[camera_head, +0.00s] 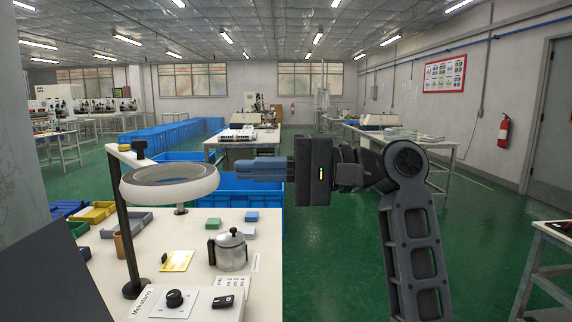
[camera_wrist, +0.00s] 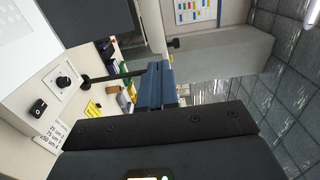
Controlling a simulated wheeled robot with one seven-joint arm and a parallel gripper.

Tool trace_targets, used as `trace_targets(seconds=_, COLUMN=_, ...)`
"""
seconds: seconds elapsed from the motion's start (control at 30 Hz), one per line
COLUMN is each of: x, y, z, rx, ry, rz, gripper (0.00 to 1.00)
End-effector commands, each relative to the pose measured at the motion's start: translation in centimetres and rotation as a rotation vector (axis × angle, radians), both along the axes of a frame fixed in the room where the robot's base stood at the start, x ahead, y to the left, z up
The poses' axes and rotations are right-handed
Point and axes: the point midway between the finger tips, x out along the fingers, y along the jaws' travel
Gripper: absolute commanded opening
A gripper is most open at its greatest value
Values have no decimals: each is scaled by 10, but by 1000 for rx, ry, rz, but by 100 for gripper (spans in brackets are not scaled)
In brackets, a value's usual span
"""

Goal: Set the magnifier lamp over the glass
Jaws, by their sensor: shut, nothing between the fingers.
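The magnifier lamp (camera_head: 170,188) is a thick white ring on a dark post, held level above the bench at left in the head view. The post base stands at the bench's front left. My gripper (camera_head: 240,168) is shut and empty, its blue fingers pointing left just right of the ring, with a small gap showing. In the wrist view the closed fingers (camera_wrist: 152,85) cover part of the lamp area, and the dark post (camera_wrist: 100,78) shows left of them.
The white bench (camera_head: 265,290) carries a metal pot (camera_head: 230,250), a knob plate (camera_head: 174,303), a black switch (camera_head: 223,301), small green and blue blocks and several trays. A dark panel (camera_head: 50,285) stands at the near left. Blue crates (camera_head: 240,185) stand behind. Open floor lies right.

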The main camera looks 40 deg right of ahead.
Motion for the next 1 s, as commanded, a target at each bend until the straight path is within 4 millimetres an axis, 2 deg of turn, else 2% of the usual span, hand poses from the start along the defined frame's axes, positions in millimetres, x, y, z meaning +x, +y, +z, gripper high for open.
trace_targets(seconds=0.2, x=-3, y=18, z=1, rx=-1, ry=-2, rz=0, gripper=0)
trace_targets(seconds=0.67, x=-5, y=25, z=1, rx=0, ry=0, rz=1, gripper=0)
trace_targets(seconds=0.77, x=-10, y=42, z=3, rx=0, ry=1, rz=3, gripper=0)
trace_targets(seconds=1.0, x=-25, y=99, z=4, rx=1, ry=3, rz=4, gripper=0)
